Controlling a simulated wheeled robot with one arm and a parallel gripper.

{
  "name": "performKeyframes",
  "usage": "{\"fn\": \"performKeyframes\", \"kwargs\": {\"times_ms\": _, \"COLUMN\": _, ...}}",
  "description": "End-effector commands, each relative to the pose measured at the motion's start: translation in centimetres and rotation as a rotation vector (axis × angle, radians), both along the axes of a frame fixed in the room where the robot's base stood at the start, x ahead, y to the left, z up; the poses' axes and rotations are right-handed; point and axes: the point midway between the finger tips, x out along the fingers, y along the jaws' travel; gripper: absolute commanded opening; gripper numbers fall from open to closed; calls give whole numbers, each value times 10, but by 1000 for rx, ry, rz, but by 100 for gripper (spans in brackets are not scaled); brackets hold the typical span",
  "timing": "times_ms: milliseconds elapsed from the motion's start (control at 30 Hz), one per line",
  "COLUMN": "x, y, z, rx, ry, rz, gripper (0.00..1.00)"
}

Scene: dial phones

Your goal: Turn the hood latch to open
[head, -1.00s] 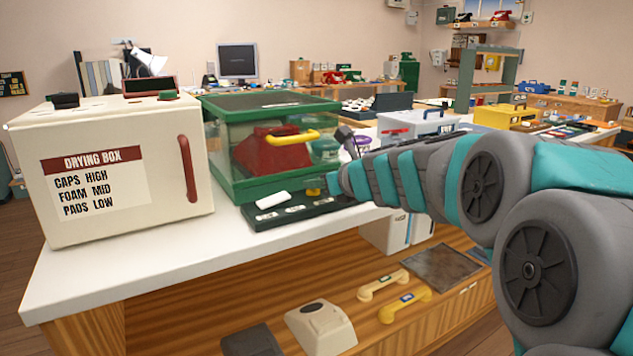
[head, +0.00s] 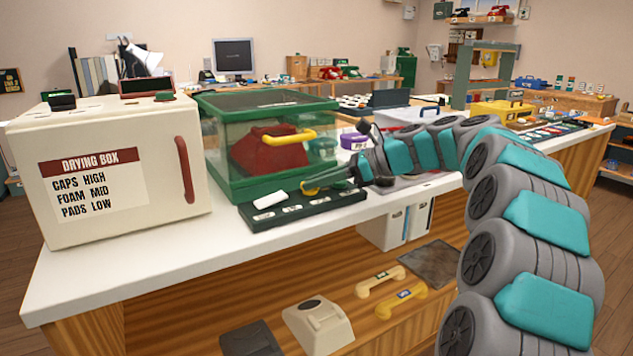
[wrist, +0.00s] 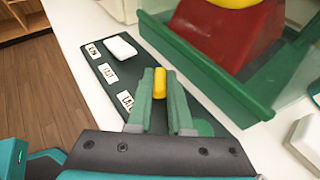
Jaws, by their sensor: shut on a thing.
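The hood is a clear box with a green frame (head: 222,190), closed over a red telephone (head: 265,150). My gripper (head: 314,187) reaches in from the right, low over the panel's back edge by the hood. In the wrist view, my gripper (wrist: 160,84) is shut on a small yellow piece (wrist: 160,77), which appears to be the latch lever. Its base is hidden between the fingers.
A white block (head: 270,200) lies on the panel's left part. The cream drying box (head: 110,220) stands left of the hood. A white case (head: 405,117) stands to the right. The counter's front strip (head: 150,262) is clear.

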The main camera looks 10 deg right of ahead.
Motion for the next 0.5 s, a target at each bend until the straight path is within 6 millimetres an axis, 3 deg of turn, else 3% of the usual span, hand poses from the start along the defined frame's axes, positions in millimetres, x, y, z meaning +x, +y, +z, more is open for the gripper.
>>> {"fn": "performKeyframes", "kwargs": {"times_ms": 500, "x": 4, "y": -2, "z": -1, "rx": -3, "ry": 1, "rz": 250, "gripper": 0}}
